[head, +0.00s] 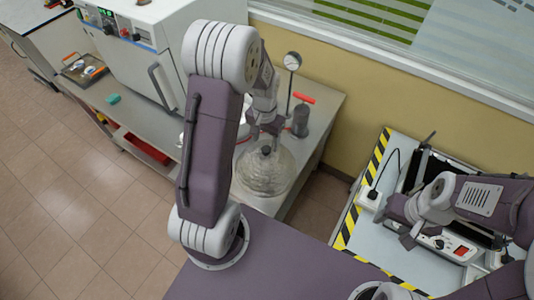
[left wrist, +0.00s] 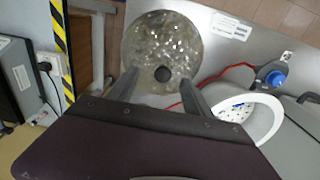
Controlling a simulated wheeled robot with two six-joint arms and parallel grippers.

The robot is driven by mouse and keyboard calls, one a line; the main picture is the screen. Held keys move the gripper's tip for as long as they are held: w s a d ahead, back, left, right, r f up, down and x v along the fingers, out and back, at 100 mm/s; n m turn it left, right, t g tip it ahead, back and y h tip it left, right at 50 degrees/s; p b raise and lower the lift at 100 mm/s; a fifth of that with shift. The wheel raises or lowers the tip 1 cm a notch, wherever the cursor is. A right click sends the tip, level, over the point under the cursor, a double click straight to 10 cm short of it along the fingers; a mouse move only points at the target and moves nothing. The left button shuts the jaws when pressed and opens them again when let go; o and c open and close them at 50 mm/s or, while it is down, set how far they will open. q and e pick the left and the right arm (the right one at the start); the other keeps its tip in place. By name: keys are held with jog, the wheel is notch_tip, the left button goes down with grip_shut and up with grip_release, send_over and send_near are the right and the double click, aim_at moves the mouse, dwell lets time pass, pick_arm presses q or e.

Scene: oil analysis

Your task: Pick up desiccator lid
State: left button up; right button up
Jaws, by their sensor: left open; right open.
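The desiccator lid (head: 263,174) is a clear, round glass dome with a dark knob (head: 266,150) on top. It is on the bench near its front corner. The lid shows from above in the left wrist view (left wrist: 165,38), with its dark knob (left wrist: 162,73) at its lower middle. My left gripper (head: 264,133) is above the lid, its fingers open and pointing down. In the left wrist view its two fingers (left wrist: 160,84) stand on either side of the knob, apart from it. My right gripper (head: 398,222) is open and empty at the right, far from the lid.
A vacuum gauge (head: 292,62) on a stand and a red-handled dark cylinder (head: 301,119) stand behind the lid. A red hose (left wrist: 230,70) and a white round vessel (left wrist: 255,115) are close beside it. A yellow-black striped table (head: 345,226) is at the right.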

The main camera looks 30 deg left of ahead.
aim_at(266, 149)
pick_arm(q)
jog(key=shift+w+a+r+p, duration=0.3)
jog(key=shift+w+a+p, duration=0.35)
jog(key=shift+w, duration=0.1)
jog(key=shift+w+f, duration=0.2)
jog(key=shift+w, duration=0.1)
jog(key=shift+w+d+f, duration=0.1)
jog(key=shift+f, duration=0.15)
jog(key=f, duration=0.1)
jog(key=f+p, duration=0.1)
jog(key=f, duration=0.1)
jog(key=shift+s+f, duration=0.1)
jog(key=shift+s, duration=0.2)
jog(key=f+p, duration=0.1)
jog(key=f, duration=0.1)
jog(key=f+p, duration=0.1)
jog(key=f, duration=0.1)
jog(key=shift+w+d+f, duration=0.15)
jog(key=shift+d+f, duration=0.05)
jog(key=shift+f, duration=0.2)
jog(key=shift+a+f, duration=0.1)
jog(key=shift+f, duration=0.25)
grip_shut()
pick_arm(e)
jog(key=r, duration=0.5)
jog(key=shift+w+d+r, duration=0.1)
jog(key=shift+w+d, duration=0.15)
pick_arm(q)
jog(key=shift+r, duration=0.1)
